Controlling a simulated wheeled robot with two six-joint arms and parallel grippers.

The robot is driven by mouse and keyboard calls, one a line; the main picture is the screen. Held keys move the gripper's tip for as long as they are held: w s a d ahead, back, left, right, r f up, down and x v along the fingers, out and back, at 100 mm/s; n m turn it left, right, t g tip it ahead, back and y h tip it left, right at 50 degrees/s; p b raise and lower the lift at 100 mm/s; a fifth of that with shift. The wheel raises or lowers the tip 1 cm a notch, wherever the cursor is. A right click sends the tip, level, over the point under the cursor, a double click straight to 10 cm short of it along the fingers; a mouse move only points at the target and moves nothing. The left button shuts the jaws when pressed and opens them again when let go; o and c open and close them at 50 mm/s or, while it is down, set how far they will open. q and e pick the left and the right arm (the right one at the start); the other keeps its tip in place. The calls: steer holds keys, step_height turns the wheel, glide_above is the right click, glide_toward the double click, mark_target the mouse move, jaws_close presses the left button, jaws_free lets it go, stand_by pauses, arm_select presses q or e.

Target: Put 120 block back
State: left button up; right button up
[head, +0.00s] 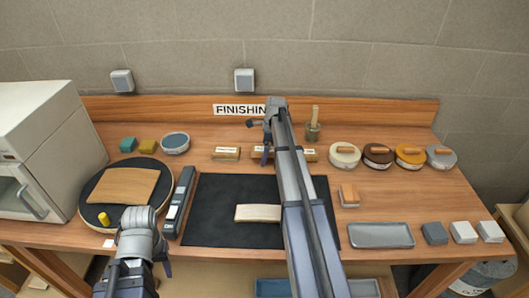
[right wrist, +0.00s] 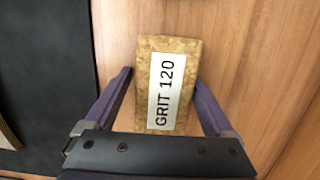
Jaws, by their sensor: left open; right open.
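The 120 block (right wrist: 167,85), a cork-coloured block labelled GRIT 120, lies label up over the wood tabletop in the right wrist view. My right gripper (right wrist: 162,76) is open, one finger on each side of the block, with slim gaps at most; I cannot tell whether they touch. In the head view my right gripper (head: 268,150) is at the back row of labelled blocks, and my arm partly hides that row. My left gripper (head: 150,265) is low at the front left, open, its fingers mostly hidden.
A labelled block (head: 226,154) sits left in the back row. The black mat (head: 215,205) bears a pale wood piece (head: 258,213). A round turntable (head: 92,205) is at left.

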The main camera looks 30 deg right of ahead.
step_height(320, 180, up, 12)
steer(key=d+p, duration=0.2)
steer(key=p, duration=1)
steer(key=shift+s+d, duration=0.15)
steer(key=shift+s, duration=0.15)
steer(key=s+a+n, duration=0.3)
steer(key=a+n, duration=0.1)
steer(key=a, duration=0.4)
steer(key=s+a+n+g+h, duration=0.1)
steer(key=s+a+n, duration=0.35)
steer(key=a, duration=0.35)
steer(key=s+a+n, duration=0.3)
steer(key=a+n, duration=0.2)
steer(key=a, duration=0.4)
steer(key=s+a+n+h, duration=0.2)
steer(key=s+a+n, duration=1.1)
steer(key=s+n, duration=0.2)
steer(key=shift+s+a, duration=0.4)
steer(key=shift+s, duration=0.1)
steer(key=shift+f, duration=0.1)
